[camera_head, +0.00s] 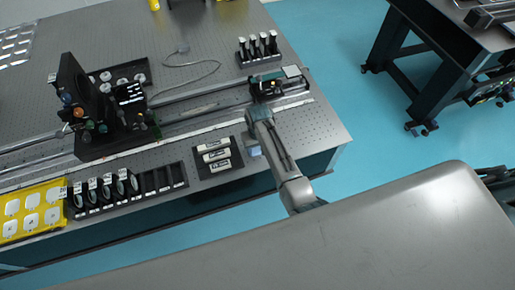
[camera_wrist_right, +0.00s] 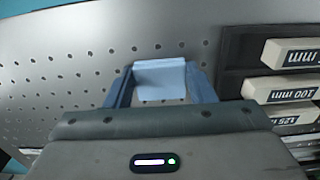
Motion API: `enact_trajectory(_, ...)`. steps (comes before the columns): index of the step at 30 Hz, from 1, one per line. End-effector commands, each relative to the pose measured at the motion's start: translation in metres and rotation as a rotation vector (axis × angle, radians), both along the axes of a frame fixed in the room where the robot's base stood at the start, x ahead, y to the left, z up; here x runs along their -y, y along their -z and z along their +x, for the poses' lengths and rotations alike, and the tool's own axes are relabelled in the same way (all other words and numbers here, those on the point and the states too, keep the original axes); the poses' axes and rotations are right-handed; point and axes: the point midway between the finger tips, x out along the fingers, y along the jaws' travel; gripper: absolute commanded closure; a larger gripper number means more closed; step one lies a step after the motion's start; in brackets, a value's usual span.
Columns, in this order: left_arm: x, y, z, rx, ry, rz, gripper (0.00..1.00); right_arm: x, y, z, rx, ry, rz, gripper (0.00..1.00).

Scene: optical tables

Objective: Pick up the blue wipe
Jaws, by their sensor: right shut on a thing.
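The blue wipe (camera_wrist_right: 160,80) is a small light-blue folded piece. In the right wrist view it sits between the two blue fingers of my right gripper (camera_wrist_right: 160,68), which is shut on it. In the head view the wipe (camera_head: 254,154) shows as a small pale-blue patch below my right gripper (camera_head: 252,148), near the front edge of the optical table (camera_head: 322,128). I cannot tell whether the wipe touches the tabletop or is just above it. My left gripper is not in view.
A black tray of labelled white blocks (camera_head: 216,156) lies just left of the gripper. A rail with a small device (camera_head: 266,84) runs behind it. A row of dark holders (camera_head: 130,188) and a yellow tray (camera_head: 32,236) stand further left. The tabletop to the right is bare.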

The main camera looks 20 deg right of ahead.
Motion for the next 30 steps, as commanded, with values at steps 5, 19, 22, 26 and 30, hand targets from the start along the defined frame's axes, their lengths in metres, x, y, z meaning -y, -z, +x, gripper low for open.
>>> enact_trajectory(5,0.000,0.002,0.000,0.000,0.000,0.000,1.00,0.000,-0.002,0.000,0.001,0.000,0.000,0.71)
enact_trajectory(19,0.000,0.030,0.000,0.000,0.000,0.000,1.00,0.004,-0.034,-0.034,0.000,0.001,0.000,0.71)
enact_trajectory(22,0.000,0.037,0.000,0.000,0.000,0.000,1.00,0.007,-0.036,-0.058,0.001,0.001,0.000,0.71)
enact_trajectory(26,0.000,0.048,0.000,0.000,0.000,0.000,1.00,0.011,-0.039,-0.091,0.000,0.002,0.002,0.71)
enact_trajectory(30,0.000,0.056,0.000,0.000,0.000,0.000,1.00,0.015,-0.042,-0.121,0.000,0.001,0.001,0.71)
